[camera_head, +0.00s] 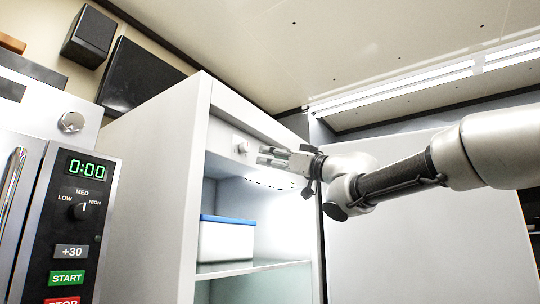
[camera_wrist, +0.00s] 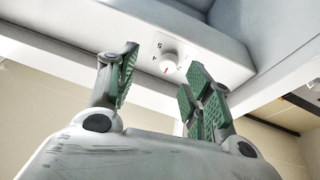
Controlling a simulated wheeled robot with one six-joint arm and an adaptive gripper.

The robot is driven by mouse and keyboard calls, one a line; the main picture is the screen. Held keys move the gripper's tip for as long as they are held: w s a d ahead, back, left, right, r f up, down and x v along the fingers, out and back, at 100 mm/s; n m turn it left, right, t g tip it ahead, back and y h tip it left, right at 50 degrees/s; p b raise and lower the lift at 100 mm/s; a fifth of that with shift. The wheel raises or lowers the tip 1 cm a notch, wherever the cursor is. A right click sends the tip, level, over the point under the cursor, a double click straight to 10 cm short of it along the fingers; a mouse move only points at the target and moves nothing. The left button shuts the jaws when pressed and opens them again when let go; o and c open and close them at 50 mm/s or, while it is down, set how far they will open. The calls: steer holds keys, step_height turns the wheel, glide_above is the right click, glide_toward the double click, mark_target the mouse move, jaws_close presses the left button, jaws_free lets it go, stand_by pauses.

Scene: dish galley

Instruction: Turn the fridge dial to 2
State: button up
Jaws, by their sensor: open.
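The fridge dial (camera_head: 242,147) is a small white knob on the panel at the top inside the open fridge (camera_head: 203,120). In the wrist view the dial (camera_wrist: 169,63) shows a red pointer mark, with the numbers 5 and 4 printed on the panel to its left; other numbers cannot be read. My gripper (camera_head: 264,154) reaches in from the right, just to the right of the dial. In the wrist view my gripper's (camera_wrist: 157,80) green-padded fingers are spread apart, with the dial showing between and beyond them. The gripper appears apart from the dial.
A white box with a blue lid (camera_head: 227,240) sits on the fridge shelf (camera_head: 250,268) below my gripper. The open fridge door (camera_head: 430,235) stands at the right, behind my arm. A microwave (camera_head: 75,215) with a dial and buttons stands at the left.

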mark_target(247, 148)
steer(key=shift+g+y, duration=0.5)
steer(key=shift+y, duration=0.1)
steer(key=x, duration=0.2)
steer(key=s+x, duration=0.1)
steer(key=x, duration=0.4)
steer(key=shift+a+r, duration=0.55)
steer(key=shift+a, duration=0.1)
steer(key=shift+c, duration=0.4)
steer(key=c, duration=1)
